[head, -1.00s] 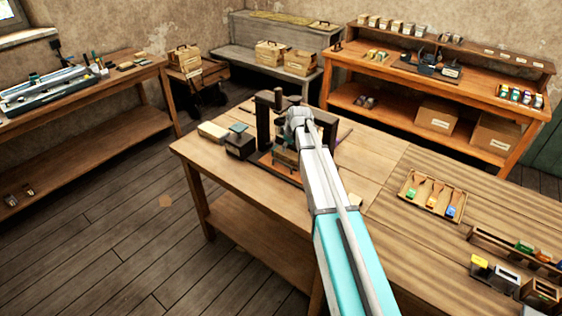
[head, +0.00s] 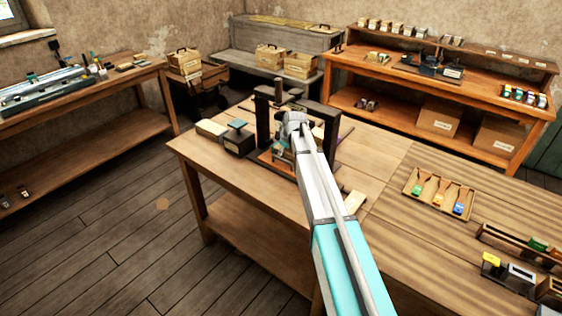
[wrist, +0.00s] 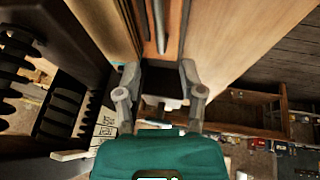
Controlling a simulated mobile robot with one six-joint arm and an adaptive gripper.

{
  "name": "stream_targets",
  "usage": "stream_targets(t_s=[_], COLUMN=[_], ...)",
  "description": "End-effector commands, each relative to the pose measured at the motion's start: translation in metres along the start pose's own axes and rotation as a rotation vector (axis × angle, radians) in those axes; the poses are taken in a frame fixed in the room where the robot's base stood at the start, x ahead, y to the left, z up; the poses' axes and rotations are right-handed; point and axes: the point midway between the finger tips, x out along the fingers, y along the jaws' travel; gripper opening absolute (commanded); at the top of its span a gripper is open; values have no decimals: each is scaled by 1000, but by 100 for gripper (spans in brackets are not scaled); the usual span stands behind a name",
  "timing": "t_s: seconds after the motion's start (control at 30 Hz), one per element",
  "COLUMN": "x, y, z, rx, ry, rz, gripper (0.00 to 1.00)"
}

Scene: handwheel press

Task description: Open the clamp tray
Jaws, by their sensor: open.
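The handwheel press, with its dark upright frame (head: 262,122), stands on the wooden workbench in the head view. I cannot clearly make out the clamp tray; my arm covers the press middle. My gripper (wrist: 160,88) is open in the wrist view, with its two grey fingers apart and nothing seen between them. In the head view my wrist is at the press, and the fingertips are hidden.
Left of the press sit a dark box with a teal top (head: 237,138) and a pale block (head: 211,129). A pale block (head: 354,201) lies right of my arm. A tray of coloured-ended tools (head: 438,193) is farther right. The bench's front left is clear.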

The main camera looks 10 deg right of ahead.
Motion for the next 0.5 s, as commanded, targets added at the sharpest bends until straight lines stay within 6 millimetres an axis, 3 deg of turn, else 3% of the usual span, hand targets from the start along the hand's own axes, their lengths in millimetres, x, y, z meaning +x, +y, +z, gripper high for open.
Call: stream_targets(t_s=[0.5], x=[47], y=[0], z=[1], rx=[0], ry=[0], rz=[0], gripper=[51])
